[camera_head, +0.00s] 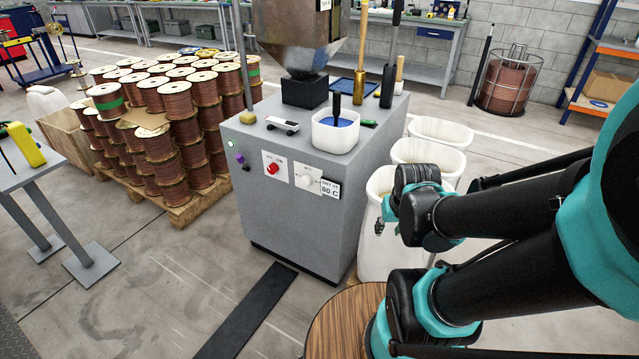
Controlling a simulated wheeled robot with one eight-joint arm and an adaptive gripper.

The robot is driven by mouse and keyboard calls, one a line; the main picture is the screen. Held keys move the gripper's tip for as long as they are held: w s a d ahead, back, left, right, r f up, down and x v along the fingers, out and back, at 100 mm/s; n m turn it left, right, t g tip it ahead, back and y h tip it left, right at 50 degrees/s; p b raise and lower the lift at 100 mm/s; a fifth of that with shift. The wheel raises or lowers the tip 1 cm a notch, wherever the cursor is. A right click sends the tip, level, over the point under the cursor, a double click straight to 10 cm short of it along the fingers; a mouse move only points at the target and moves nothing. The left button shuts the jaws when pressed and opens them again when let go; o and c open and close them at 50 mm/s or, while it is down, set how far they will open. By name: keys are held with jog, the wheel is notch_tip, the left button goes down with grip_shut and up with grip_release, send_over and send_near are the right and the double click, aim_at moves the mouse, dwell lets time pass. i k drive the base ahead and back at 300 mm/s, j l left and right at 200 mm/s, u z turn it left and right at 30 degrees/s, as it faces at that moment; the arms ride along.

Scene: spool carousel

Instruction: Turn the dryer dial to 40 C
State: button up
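The dryer is a grey cabinet (300,228) with a metal hopper (300,30) above it, in the middle of the head view. Its front panel has a red knob (272,168) on the left and a white knob (305,181) on the right. The white knob's markings are too small to read. A small white card (329,187) beside the white knob shows "80 C". My teal and black arm reaches in from the right, with its links right of the cabinet. I cannot make out my gripper's fingers in this view.
White bins (430,155) stand close along the cabinet's right side. A pallet of copper-coloured wire spools (170,125) is at its left. A round wooden top (335,325) is low in front. The floor (180,265) at front left is mostly clear, with a dark strip (245,315).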

aim_at(306, 181)
jog(key=l+u, duration=0.2)
jog(key=l, duration=1)
jog(key=l+u, duration=0.2)
jog(key=l, duration=0.95)
jog(key=l+u, duration=0.1)
jog(key=u, duration=1.4)
jog(key=k+j, duration=0.05)
